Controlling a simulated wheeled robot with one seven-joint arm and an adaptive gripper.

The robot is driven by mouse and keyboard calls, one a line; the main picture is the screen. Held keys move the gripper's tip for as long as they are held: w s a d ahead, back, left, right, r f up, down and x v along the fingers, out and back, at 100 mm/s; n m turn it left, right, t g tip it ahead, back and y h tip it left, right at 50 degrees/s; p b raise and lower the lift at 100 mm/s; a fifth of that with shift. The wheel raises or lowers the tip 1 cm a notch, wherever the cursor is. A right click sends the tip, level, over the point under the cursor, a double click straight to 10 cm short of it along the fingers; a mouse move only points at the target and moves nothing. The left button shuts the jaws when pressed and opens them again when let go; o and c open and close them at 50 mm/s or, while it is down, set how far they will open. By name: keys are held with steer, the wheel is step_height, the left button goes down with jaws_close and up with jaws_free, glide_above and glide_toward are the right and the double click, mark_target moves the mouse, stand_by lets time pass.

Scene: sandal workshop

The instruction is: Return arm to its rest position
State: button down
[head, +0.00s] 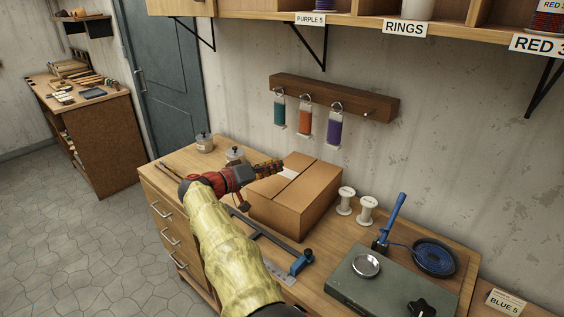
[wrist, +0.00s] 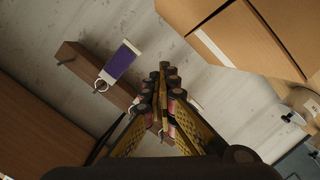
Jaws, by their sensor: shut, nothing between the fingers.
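My gripper (head: 268,169) is at the end of my outstretched arm, above the workbench and close to the left side of a cardboard box (head: 307,203). In the wrist view my gripper (wrist: 168,70) has its fingers together with nothing between them. I cannot tell whether the gripper touches the box, which also shows in the wrist view (wrist: 270,40).
A wooden rack (head: 335,97) on the wall holds teal, orange and purple tags. Jars (head: 204,143) stand behind. A shelf (head: 350,22) overhangs.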

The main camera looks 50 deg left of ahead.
steer(key=shift+s, duration=0.4)
steer(key=w+d+r+m+g+h, duration=0.15)
steer(key=w+d, duration=0.25)
steer(key=d, duration=0.4)
steer(key=w+d+r+g+h, duration=0.1)
steer(key=w+d+r, duration=0.1)
steer(key=w+d, duration=0.5)
steer(key=w+d+r+m+g+h, duration=0.1)
steer(key=w+d+r+g, duration=0.1)
steer(key=d, duration=0.8)
steer(key=d+r+m+g, duration=0.2)
steer(key=d+g, duration=0.1)
steer(key=d, duration=2.1)
steer(key=s+d+f+m+g+y, duration=0.1)
steer(key=s+d+f, duration=0.1)
steer(key=s+d, duration=0.65)
steer(key=s+d+f+m+g, duration=0.15)
steer(key=s+d, duration=0.45)
steer(key=d, duration=0.6)
steer(key=s+d+f+m+y, duration=0.1)
steer(key=s+d+f, duration=0.2)
steer(key=s, duration=0.5)
steer(key=s+d+f+m+y, duration=0.1)
steer(key=s+d+f, duration=0.2)
steer(key=s, duration=0.6)
step_height(320, 180, down, 2)
steer(key=shift+d+f, duration=0.25)
steer(key=shift+d, duration=0.15)
